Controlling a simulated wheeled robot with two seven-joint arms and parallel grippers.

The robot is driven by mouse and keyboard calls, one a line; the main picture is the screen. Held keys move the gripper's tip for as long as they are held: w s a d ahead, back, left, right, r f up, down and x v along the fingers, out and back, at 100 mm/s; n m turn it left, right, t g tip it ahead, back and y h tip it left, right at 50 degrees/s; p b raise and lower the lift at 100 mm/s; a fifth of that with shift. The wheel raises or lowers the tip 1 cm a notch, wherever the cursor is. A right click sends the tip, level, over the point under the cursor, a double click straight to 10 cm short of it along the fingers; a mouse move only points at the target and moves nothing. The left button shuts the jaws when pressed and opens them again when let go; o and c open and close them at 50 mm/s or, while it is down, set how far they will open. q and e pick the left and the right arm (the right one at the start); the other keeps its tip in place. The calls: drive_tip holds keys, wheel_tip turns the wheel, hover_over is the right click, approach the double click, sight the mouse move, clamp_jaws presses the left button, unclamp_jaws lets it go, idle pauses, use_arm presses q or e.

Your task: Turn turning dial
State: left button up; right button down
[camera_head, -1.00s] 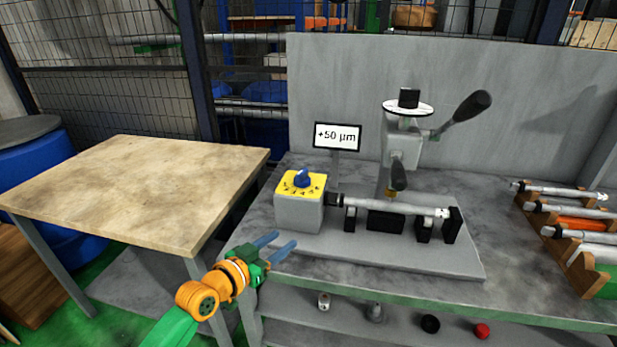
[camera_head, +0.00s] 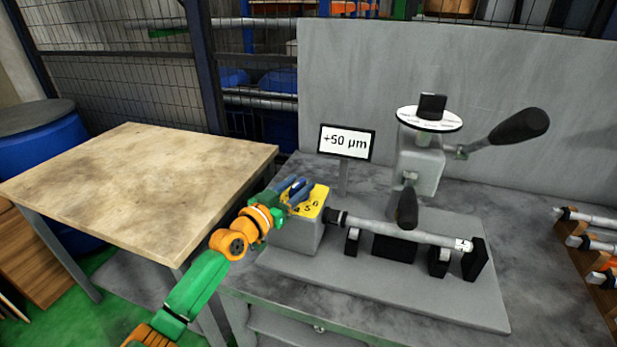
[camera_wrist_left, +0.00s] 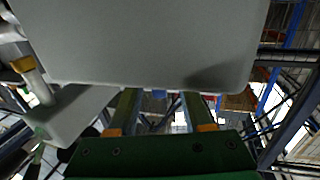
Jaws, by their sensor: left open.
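The turning dial is a blue knob on a yellow numbered plate (camera_head: 312,206), on top of a grey box (camera_head: 297,235) at the left end of the grinder bench. My left gripper (camera_head: 294,190) is open, with its blue fingers over the left part of the yellow plate at the knob. The fingers largely hide the knob, and I cannot tell whether they touch it. In the left wrist view the two fingers (camera_wrist_left: 160,112) are apart, with a small blue patch between their ends, and a large grey surface covers the top. My right gripper is not in view.
A display (camera_head: 346,142) reading "+50 µm" stands behind the dial box. A workpiece shaft (camera_head: 405,232) lies right of the box on black supports. A lever-handled unit (camera_head: 422,160) stands behind it. A bare-topped table (camera_head: 140,180) is at left.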

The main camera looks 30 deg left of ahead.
use_arm(q)
drive_tip(key=w, duration=0.4)
drive_tip(key=shift+w+f+b, duration=0.1)
drive_tip(key=shift+f+b, duration=0.1)
drive_tip(key=shift+b, duration=0.1)
drive_tip(key=shift+d, duration=0.1)
clamp_jaws()
